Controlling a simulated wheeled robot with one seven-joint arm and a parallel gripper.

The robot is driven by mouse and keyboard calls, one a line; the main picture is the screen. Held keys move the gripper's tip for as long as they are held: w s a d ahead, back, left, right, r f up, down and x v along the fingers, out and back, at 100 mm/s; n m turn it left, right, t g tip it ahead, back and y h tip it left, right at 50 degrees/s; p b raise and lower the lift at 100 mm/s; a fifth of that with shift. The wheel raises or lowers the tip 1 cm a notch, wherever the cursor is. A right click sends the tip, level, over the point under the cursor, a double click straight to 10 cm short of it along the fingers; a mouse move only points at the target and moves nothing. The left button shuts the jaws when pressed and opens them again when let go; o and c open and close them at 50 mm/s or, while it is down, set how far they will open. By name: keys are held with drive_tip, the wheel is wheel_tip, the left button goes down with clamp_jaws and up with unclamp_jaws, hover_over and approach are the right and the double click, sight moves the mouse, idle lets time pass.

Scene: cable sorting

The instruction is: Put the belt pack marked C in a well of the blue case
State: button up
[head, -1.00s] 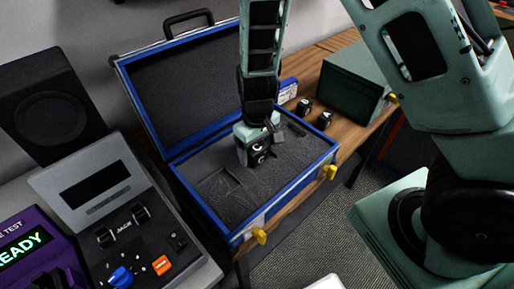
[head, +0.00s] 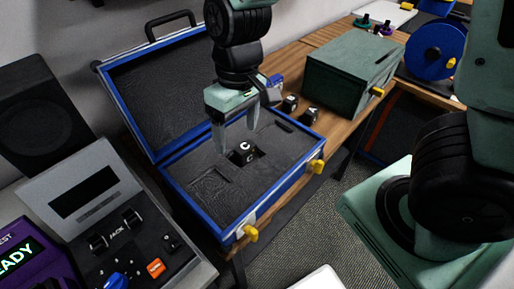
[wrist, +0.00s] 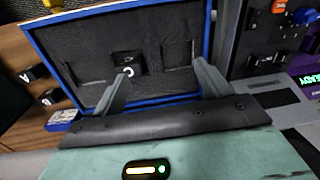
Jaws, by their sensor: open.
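The belt pack marked C (head: 243,152) is a small black block with white letters. It sits in the middle well of the grey foam in the open blue case (head: 203,221), with its top showing. The wrist view also shows the pack (wrist: 128,70) in the foam of the case (wrist: 52,47). My gripper (head: 236,139) is open and empty just above the pack, its fingers apart from it. In the wrist view, my gripper's fingers (wrist: 162,72) are spread wide, with the pack near the left one.
Two more black belt packs (head: 290,103) (head: 311,116) stand on the wooden bench right of the case, near a dark green box (head: 346,75). Another foam well (head: 210,181) is empty at the front left. A grey console (head: 110,215) stands left; the case lid (head: 158,95) rises behind.

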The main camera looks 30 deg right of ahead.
drive_tip(key=s+a+r+n, duration=0.1)
drive_tip(key=s+r, duration=0.1)
drive_tip(key=s, duration=0.4)
drive_tip(key=s+r+n, duration=0.2)
drive_tip(key=s, duration=0.5)
drive_tip(key=shift+a+r+t, duration=0.25)
drive_tip(key=shift+a+t, duration=0.05)
drive_tip(key=shift+a, duration=0.05)
drive_tip(key=shift+c, duration=0.4)
